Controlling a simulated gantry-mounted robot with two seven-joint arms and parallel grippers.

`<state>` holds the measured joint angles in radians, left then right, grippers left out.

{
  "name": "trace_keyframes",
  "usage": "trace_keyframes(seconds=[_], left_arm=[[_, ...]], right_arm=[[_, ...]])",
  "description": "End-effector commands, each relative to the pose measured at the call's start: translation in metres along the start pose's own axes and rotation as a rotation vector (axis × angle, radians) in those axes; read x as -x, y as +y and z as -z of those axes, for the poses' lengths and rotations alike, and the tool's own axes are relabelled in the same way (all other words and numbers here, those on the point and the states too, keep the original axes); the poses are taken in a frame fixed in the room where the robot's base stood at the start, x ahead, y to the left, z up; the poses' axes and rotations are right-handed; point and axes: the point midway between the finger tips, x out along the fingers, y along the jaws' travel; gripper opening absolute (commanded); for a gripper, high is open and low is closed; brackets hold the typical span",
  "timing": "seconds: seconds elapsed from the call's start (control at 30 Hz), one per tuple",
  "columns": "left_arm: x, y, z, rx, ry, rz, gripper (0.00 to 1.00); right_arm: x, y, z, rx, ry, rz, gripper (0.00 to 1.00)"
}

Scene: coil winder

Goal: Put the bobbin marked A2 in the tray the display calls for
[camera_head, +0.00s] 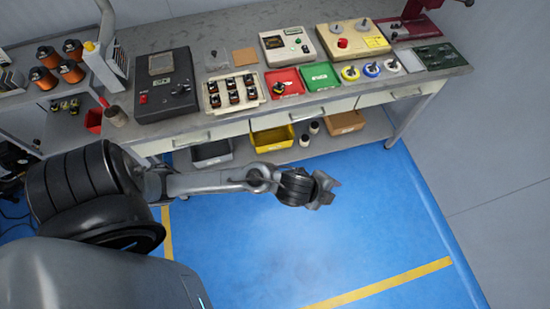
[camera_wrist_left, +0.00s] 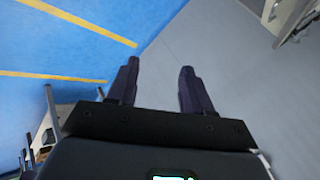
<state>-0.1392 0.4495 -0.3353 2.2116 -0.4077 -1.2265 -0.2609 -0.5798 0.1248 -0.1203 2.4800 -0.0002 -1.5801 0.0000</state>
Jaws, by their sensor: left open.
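My left gripper (camera_head: 326,190) hangs over the blue floor in front of the bench, well apart from everything on it. In the left wrist view its two fingers (camera_wrist_left: 157,88) are spread with nothing between them. Several dark bobbins sit in a pale rack (camera_head: 233,92) on the bench; their marks are too small to read, so I cannot tell which is A2. A red tray (camera_head: 284,82) and a green tray (camera_head: 320,76) lie right of the rack. A small dark item lies in the red tray. A beige device with a small display (camera_head: 288,45) stands behind them; its text is unreadable. My right gripper is not in view.
A black control box (camera_head: 165,85) stands left of the rack. Yellow, blue and white spools (camera_head: 371,69) lie right of the green tray. A beige box with a red button (camera_head: 352,40) stands behind them. Bins sit on the lower shelf. The floor around my left gripper is clear.

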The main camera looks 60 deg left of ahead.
Motion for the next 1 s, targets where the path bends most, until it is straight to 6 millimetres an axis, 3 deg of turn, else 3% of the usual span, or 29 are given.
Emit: trace_keyframes(seconds=[0.03,0.2,0.4,0.6,1.0], left_arm=[[0.013,0.018,-0.008,0.178,-0.033,-0.030,0.50],[0.051,0.058,-0.046,0.665,-0.186,-0.105,0.50],[0.081,0.090,-0.076,0.978,-0.318,-0.158,0.50],[0.089,0.098,-0.084,1.054,-0.354,-0.170,0.50],[0.096,0.092,-0.081,1.048,-0.352,-0.169,0.50]], right_arm=[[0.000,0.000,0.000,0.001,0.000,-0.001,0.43],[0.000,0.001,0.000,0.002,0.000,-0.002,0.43],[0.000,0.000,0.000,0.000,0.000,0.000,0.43],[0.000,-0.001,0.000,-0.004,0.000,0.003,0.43],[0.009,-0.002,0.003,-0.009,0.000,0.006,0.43]])
